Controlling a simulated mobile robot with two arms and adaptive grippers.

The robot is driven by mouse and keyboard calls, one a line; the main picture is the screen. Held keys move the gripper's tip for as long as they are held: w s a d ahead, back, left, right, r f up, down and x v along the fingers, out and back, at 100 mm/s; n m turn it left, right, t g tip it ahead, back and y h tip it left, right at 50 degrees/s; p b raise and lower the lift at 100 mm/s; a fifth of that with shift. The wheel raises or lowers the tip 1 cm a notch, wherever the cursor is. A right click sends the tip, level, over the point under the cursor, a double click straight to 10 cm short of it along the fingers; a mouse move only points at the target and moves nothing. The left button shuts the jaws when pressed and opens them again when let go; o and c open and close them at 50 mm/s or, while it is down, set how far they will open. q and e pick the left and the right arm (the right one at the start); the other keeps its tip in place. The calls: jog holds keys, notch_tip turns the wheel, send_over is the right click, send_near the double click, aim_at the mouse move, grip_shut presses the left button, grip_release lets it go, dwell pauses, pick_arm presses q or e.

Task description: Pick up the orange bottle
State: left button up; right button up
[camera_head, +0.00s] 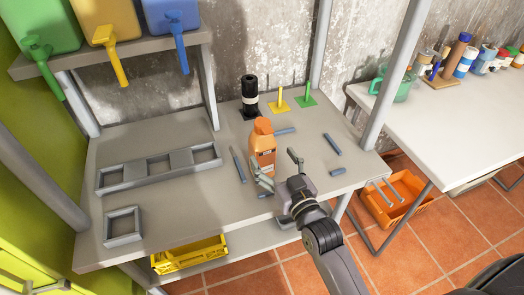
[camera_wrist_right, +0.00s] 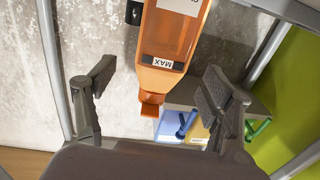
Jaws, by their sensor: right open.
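The orange bottle (camera_head: 262,146) stands upright on the grey workbench (camera_head: 200,215), near its middle. My right gripper (camera_head: 274,162) is open and empty, just in front and to the right of the bottle, with its fingers pointing towards it. In the right wrist view the bottle (camera_wrist_right: 166,48) appears upside down, between the directions of the two spread fingers (camera_wrist_right: 157,85), and neither finger visibly touches it. A small part of what looks like my left gripper (camera_head: 45,286) shows at the lower left edge, too cut off to read its jaws.
A black bottle (camera_head: 249,92) stands behind the orange one. Small blue-grey pieces (camera_head: 332,143) lie around it. A grey three-part frame (camera_head: 160,168) and a square frame (camera_head: 123,226) are to the left. Yellow (camera_head: 279,103) and green (camera_head: 306,96) stands are at the back.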

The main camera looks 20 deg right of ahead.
aim_at(262, 144)
jog(key=shift+w+a+f+p, duration=0.1)
jog(key=shift+w+a+p, duration=0.05)
jog(key=shift+w, duration=1)
jog(key=shift+w+a+f+p, duration=0.1)
jog(key=shift+w+a+p, duration=0.1)
jog(key=shift+w, duration=0.95)
jog(key=shift+w+a+f+p, duration=0.1)
jog(key=shift+w+a, duration=0.05)
jog(key=shift+w, duration=1)
jog(key=shift+s+r, duration=0.1)
jog(key=shift+c, duration=0.4)
jog(key=c, duration=1.4)
